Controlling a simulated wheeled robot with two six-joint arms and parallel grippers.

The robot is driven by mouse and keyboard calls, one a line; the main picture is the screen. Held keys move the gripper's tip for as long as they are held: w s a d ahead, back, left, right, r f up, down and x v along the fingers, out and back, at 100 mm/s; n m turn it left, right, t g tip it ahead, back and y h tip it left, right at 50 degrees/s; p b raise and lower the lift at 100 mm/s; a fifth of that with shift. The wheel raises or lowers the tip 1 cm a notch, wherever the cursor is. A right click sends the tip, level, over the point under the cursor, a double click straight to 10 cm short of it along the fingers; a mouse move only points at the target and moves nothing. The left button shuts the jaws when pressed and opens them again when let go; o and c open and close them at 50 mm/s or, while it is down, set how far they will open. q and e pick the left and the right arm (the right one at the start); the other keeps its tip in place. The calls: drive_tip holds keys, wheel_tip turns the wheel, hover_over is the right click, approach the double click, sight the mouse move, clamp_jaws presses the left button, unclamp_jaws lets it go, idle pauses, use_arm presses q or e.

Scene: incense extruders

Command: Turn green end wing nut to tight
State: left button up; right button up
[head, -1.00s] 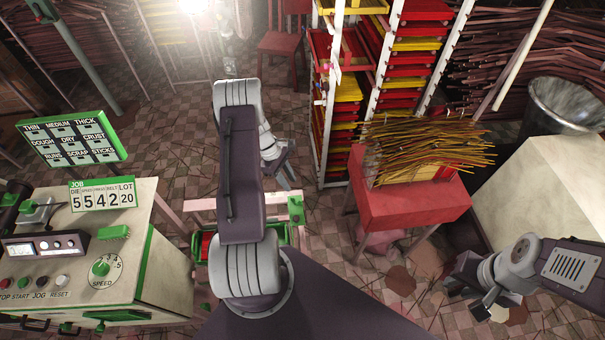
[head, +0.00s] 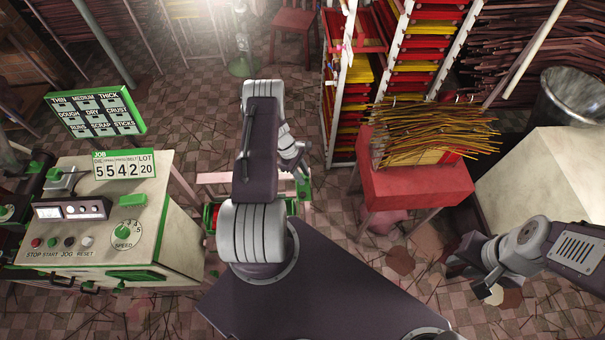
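I cannot pick out a green end wing nut for certain. The extruder machine (head: 110,215) stands at the left, cream with green trim, its far-left parts cut by the picture edge. Small green parts show there, including a green fitting (head: 42,168), too small to identify. Another green block (head: 303,188) sits on a pale pink frame just below my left gripper (head: 303,170). That gripper is partly hidden behind its own arm and its fingers are unclear. My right gripper (head: 480,288) hangs at the lower right over the floor, away from the machine, its fingers also unclear.
A red stand (head: 418,190) with incense sticks is right of centre. Behind it is a tall rack (head: 400,75) of red and yellow trays.

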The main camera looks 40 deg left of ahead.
use_arm(q)
drive_tip(key=shift+w+a+f, duration=0.1)
clamp_jaws()
